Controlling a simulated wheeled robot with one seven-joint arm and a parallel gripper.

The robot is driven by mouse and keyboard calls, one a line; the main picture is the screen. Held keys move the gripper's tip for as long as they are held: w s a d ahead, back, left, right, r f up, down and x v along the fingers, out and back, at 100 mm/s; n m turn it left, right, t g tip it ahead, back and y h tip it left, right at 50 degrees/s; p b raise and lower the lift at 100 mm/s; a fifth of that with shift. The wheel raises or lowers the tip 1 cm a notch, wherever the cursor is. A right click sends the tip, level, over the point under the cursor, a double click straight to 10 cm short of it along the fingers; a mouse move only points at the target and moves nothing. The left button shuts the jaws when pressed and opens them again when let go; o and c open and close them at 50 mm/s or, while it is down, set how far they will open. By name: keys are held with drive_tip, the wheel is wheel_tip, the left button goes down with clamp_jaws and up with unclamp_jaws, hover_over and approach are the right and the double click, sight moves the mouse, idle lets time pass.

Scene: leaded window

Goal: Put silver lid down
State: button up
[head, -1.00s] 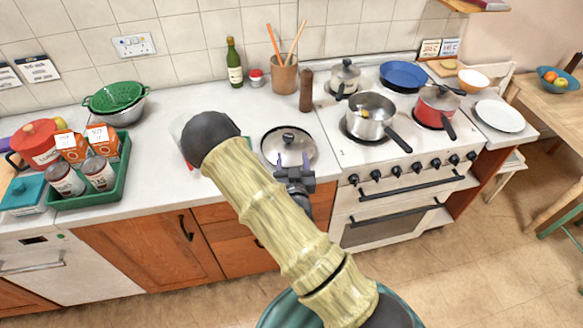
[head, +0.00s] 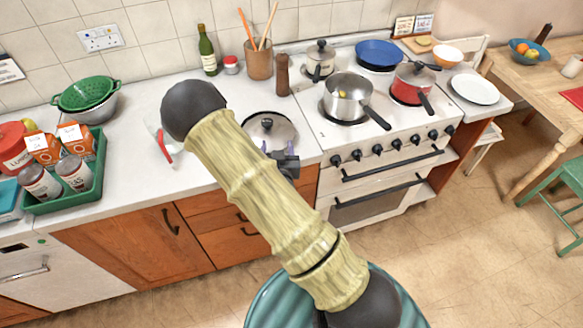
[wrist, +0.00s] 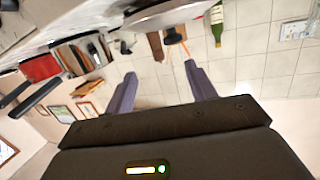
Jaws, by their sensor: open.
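The silver lid (head: 270,128), a round lid with a dark knob, lies flat, knob up, on the white counter (head: 135,150) left of the stove. My arm covers part of its left side in the head view. It also shows upside down at the top of the wrist view (wrist: 168,14). My gripper (head: 280,155) is at the near edge of the lid, over the counter's front. In the wrist view my gripper (wrist: 163,88) has its two fingers wide apart with nothing between them. The lid and its knob are beyond the fingertips.
The stove to the right holds a silver pan (head: 347,97), a red pot (head: 410,88) and a smaller lidded pot (head: 320,60). A pepper mill (head: 282,75) and utensil crock (head: 259,66) stand behind the lid. A green tray (head: 90,170) stands at the far left.

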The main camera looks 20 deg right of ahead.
drive_tip(key=s+r+n+g+y, duration=0.1)
drive_tip(key=s+r+g, duration=0.3)
drive_tip(key=s, duration=0.5)
drive_tip(key=s+r+n+g+y, duration=0.2)
drive_tip(key=s+r+g, duration=0.3)
drive_tip(key=s+g, duration=0.4)
drive_tip(key=shift+r+y, duration=0.3)
drive_tip(key=shift+y, duration=0.2)
drive_tip(key=shift+d, duration=0.15)
